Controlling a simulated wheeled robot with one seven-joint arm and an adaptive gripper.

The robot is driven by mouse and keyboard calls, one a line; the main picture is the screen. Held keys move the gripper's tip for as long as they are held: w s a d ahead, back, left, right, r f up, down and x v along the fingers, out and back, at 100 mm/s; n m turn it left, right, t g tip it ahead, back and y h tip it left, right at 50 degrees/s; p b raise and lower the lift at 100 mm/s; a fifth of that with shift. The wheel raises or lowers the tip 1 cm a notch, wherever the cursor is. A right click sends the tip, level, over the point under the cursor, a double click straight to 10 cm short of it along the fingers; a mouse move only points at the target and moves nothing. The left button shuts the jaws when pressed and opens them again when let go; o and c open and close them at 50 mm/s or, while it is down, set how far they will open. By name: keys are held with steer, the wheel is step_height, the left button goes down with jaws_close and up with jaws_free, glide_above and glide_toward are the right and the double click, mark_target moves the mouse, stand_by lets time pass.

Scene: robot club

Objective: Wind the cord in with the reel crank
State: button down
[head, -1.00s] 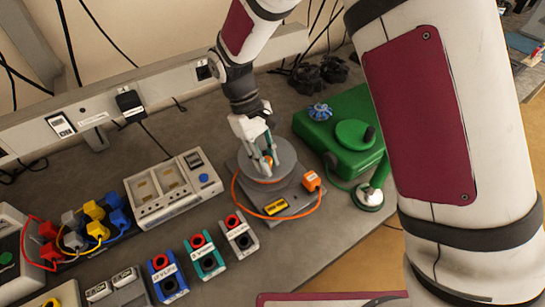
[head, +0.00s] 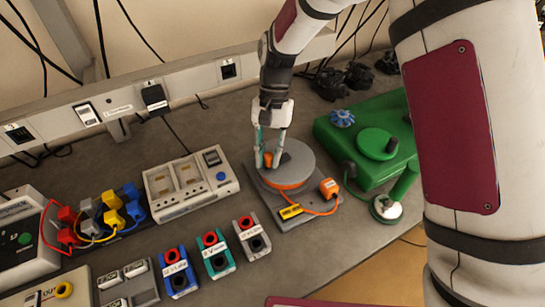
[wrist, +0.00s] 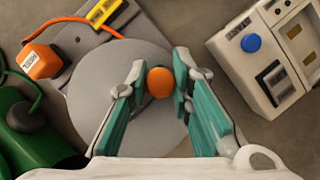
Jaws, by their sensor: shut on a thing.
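The cord reel has a flat grey disc (head: 301,168) on a grey base, on the bench right of centre in the head view. An orange crank knob (head: 268,159) stands at the disc's left edge. My gripper (head: 266,163) is shut on this knob; in the wrist view the knob (wrist: 160,82) shows between its teal fingers. The orange cord (head: 318,213) runs from under the disc in a short curve along the base's front to an orange plug block (head: 329,187). The plug and cord also show at upper left in the wrist view (wrist: 40,61).
A green case (head: 365,125) with a knobbed disc stands close right of the reel. A pale tester box (head: 190,187) stands to the left. Clear bench lies front right.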

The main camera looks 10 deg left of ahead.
mark_target(267, 143)
steer(key=m, duration=0.1)
steer(key=w+m+y, duration=0.1)
steer(key=m, duration=0.2)
steer(key=shift+w+a+m+y+p, duration=0.3)
steer(key=shift+w+a, duration=0.05)
steer(key=shift+a, duration=0.05)
steer(key=shift+w+m+t+y+p, duration=0.25)
steer(key=shift+w+m+t+y, duration=0.2)
steer(key=shift+m, duration=0.7)
steer(key=shift+w+m+t+y+p, duration=0.3)
steer(key=shift+w+m, duration=0.25)
steer(key=shift+m, duration=0.6)
steer(key=shift+f, duration=0.1)
steer(key=c, duration=1.4)
jaws_free()
steer(key=shift+c, duration=0.2)
steer(key=shift+a, duration=0.1)
steer(key=shift+w, duration=0.1)
steer(key=v, duration=1.2)
